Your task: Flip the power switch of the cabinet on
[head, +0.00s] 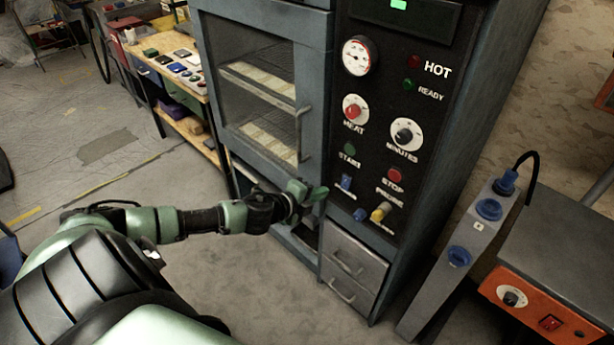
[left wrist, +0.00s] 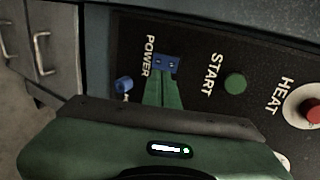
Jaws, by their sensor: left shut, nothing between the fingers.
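The cabinet (head: 330,215) is a tall grey oven-like unit with a black control panel (head: 385,110) on its right side. Its power switch (head: 346,182) is a small blue rocker low on the panel, below the green START button (head: 349,149). In the left wrist view the switch (left wrist: 167,63) sits beside the word POWER. My left gripper (head: 318,192) is shut and empty, just left of the switch in the head view. In the left wrist view its green fingertips (left wrist: 163,80) reach the switch's near edge; I cannot tell whether they touch. My right gripper is not in view.
A blue knob (head: 361,214) and a yellow plug (head: 380,212) sit just below the switch. A red STOP button (head: 394,174) is to the right. The oven door handle (head: 303,135) juts out near my left wrist. Two drawers (head: 352,270) lie below the panel.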

